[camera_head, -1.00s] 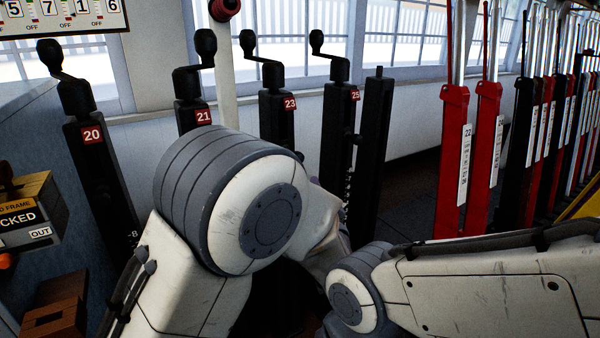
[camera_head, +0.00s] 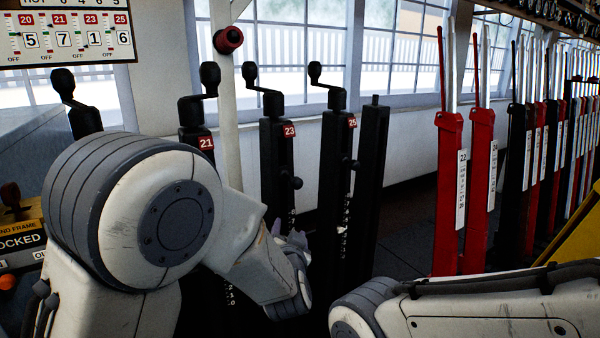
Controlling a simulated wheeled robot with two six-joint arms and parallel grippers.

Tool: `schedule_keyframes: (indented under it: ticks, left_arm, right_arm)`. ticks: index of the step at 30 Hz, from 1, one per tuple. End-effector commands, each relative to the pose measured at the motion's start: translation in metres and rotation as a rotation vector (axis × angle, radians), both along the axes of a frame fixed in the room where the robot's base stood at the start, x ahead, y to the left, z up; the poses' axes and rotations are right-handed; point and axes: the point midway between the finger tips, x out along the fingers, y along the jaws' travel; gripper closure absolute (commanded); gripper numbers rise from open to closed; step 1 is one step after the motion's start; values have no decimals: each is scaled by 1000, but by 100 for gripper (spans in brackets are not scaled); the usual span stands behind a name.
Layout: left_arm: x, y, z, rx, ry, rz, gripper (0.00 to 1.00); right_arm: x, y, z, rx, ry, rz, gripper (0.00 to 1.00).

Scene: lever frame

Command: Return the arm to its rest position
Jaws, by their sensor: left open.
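My left arm comes in from the left with its large grey-and-white elbow joint (camera_head: 180,222) in front of the levers. Its forearm slopes down to the right. Only a small part of my left gripper (camera_head: 288,238) shows beyond the wrist, in front of the lower part of the crank post numbered 23 (camera_head: 276,160). The gripper is open, and I see nothing held in it. My right arm (camera_head: 480,310) lies across the lower right corner. Its gripper is out of view.
Black crank posts 21 (camera_head: 196,145) and 25 (camera_head: 336,150) stand near the left arm. A red knob (camera_head: 228,40) is above. Red levers (camera_head: 448,190) and a long lever row stand at the right. A display panel (camera_head: 70,38) hangs at upper left. Dark floor shows between post 25 and the red levers.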

Motion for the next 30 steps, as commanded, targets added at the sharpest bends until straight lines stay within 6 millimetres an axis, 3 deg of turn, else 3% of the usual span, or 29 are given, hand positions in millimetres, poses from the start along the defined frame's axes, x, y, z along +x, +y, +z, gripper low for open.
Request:
schedule_keyframes:
  ticks: [2,6,12,18,27,30]
  left_arm:
    - [-9,22,-22,-93,153,-23,34]
    - [-47,59,-64,-231,445,-9,34]
    - [-109,100,-102,-334,746,91,34]
    - [-161,131,-121,-380,935,206,34]
    - [-230,167,-133,-414,1146,390,34]
    - [-235,144,-125,-375,1167,322,34]
  right_arm:
    - [0,0,0,0,0,0,100]
    - [0,0,0,0,0,0,100]
    - [0,0,0,0,0,0,100]
    - [0,0,0,0,0,0,100]
    - [0,0,0,0,0,0,100]
    - [0,0,2,0,0,0,100]
